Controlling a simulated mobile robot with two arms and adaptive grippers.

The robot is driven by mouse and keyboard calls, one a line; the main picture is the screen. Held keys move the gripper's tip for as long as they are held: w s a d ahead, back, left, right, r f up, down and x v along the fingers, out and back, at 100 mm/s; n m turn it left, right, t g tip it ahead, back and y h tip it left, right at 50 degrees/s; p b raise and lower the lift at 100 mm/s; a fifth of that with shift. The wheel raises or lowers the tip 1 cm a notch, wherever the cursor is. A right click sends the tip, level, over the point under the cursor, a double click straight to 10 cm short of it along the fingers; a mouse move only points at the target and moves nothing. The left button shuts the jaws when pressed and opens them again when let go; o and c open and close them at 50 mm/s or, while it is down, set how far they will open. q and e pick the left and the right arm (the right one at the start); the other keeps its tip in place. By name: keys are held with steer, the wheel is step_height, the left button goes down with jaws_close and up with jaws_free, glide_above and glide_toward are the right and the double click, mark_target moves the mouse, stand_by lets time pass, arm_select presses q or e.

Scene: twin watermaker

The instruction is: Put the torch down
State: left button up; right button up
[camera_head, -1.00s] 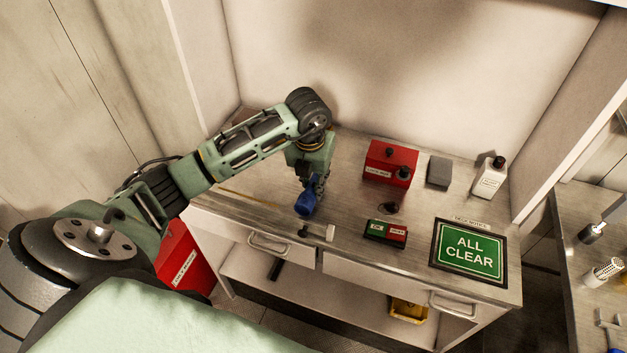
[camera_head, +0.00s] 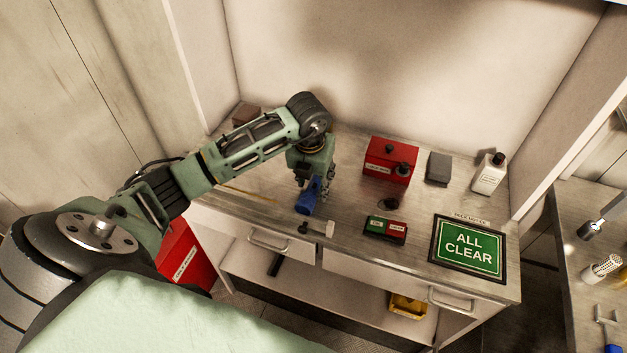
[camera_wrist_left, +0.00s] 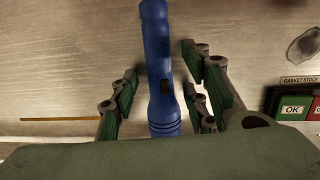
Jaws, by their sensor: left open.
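The blue torch (camera_head: 308,196) is at my left gripper (camera_head: 314,187), over the metal workbench (camera_head: 345,222). In the left wrist view the torch (camera_wrist_left: 158,60) lies lengthwise between the green finger pads of the left gripper (camera_wrist_left: 160,88). The fingers are open, with a visible gap on each side of the torch. It appears to rest on the bench top; its underside is hidden. My right gripper is not in view.
A hammer-like tool (camera_head: 316,229) lies in front of the torch. A green and red box (camera_head: 385,229), a red box (camera_head: 391,161), a grey block (camera_head: 438,169), a white bottle (camera_head: 489,174) and the ALL CLEAR sign (camera_head: 467,248) occupy the right side.

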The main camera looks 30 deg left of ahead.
mark_target(312, 188)
arm_select(q)
steer(key=shift+r, duration=0.4)
step_height(312, 188, up, 11)
steer(key=s+b, duration=0.1)
steer(key=b, duration=0.2)
steer(key=shift+s+d+r, duration=0.15)
steer(key=shift+s+d, duration=0.15)
steer(key=shift+s, duration=0.05)
